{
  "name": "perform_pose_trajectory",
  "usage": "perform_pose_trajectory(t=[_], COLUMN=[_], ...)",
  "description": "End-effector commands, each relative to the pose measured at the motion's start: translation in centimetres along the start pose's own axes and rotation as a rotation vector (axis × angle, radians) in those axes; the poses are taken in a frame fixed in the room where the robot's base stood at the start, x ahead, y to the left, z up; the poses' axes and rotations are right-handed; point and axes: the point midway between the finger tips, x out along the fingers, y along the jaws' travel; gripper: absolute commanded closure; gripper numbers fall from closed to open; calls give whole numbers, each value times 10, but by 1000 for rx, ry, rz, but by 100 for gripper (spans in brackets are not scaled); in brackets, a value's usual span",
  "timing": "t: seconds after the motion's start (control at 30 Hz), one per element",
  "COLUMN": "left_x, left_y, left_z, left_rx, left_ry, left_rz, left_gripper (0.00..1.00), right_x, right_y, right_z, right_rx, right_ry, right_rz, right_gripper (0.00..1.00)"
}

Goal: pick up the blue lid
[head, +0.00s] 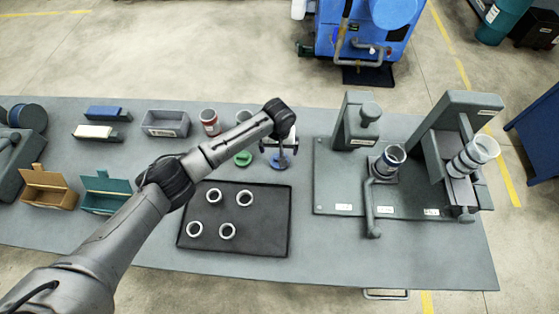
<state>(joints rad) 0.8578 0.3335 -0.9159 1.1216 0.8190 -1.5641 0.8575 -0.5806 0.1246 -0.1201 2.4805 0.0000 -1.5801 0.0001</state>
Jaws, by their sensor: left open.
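The blue lid (278,163) lies on the grey table just behind the black mat. My left gripper (280,152) points down directly over it, and its fingers partly hide the lid. The gripper is open. I cannot tell whether the fingertips touch the lid. My right gripper is out of view.
A green lid (243,159) lies just left of the blue one. The black mat (266,222) in front holds several pale rings. A grey fixture board (329,184) with presses is on the right.

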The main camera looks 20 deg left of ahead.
Motion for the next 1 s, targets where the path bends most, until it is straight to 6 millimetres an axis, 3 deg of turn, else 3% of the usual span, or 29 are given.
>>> perform_pose_trajectory(t=[0.17, 0.5, 0.83, 1.0], left_x=[10, 50, 55, 55], left_y=[0, 3, 3, 3], left_z=[1, 2, 2, 2], left_rx=[0, 1, 1, 1], left_ry=[-1, -2, -1, -1], left_rz=[-2, -2, 0, -1], left_gripper=[0, 0, 0, 14], right_x=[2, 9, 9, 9], right_y=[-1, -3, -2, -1], right_z=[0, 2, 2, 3], right_rx=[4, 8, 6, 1], right_ry=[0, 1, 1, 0], right_rz=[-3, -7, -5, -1], right_gripper=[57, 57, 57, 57])
